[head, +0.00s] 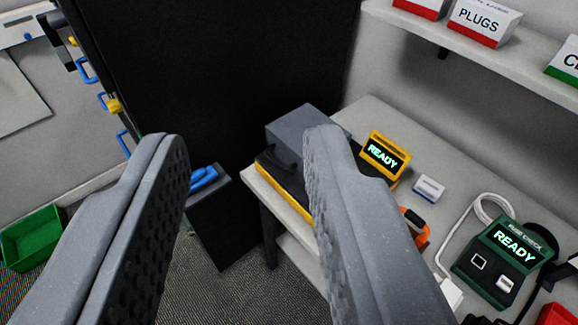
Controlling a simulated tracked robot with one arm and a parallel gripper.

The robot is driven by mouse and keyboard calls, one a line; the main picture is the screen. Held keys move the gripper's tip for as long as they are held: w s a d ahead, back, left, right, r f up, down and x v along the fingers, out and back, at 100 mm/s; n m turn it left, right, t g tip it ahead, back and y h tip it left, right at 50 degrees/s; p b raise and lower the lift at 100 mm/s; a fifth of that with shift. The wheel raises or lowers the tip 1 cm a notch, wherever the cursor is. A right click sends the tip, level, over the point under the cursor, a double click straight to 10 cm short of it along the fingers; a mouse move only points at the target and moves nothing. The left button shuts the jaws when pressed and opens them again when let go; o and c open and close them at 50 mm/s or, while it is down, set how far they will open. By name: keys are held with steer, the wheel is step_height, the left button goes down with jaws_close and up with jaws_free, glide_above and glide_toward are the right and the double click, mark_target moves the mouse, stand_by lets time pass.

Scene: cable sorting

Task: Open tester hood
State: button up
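The tester with a yellow-and-black base (287,190) stands on the bench's near left corner. Its yellow display (385,154) reads READY. The grey hood (298,125) sits over the base and looks closed, with a dark handle (285,155) on its near side. My gripper (241,142) is open and empty, its two grey fingers wide apart. In the picture the right finger covers the right part of the hood and base. The gap between the fingertips lies left of the hood. No contact with the hood is visible.
A green fuse checker (502,260) reading READY, a white cable (480,212), an orange-handled item (415,228) and a small white box (428,188) lie on the bench (450,165). A dark cabinet (215,75) stands behind. A shelf (490,55) holds boxes. A green bin (32,238) is left.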

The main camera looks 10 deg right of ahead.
steer(key=w+a+f+m+t+b, duration=0.25)
steer(key=w+f+m, duration=0.65)
steer(key=w+f, duration=1.35)
step_height(320, 180, down, 25)
steer(key=w+d+m+t+h+b, duration=0.1)
steer(key=w+d+m+h+b, duration=0.15)
steer(key=m, duration=0.65)
steer(key=w+d+r+b, duration=0.1)
steer(key=w+b, duration=0.1)
steer(key=w, duration=1)
steer(key=shift+w+d+r, duration=0.3)
steer(key=shift+w+d, duration=0.05)
steer(key=shift+w, duration=0.05)
steer(key=shift+h, duration=0.25)
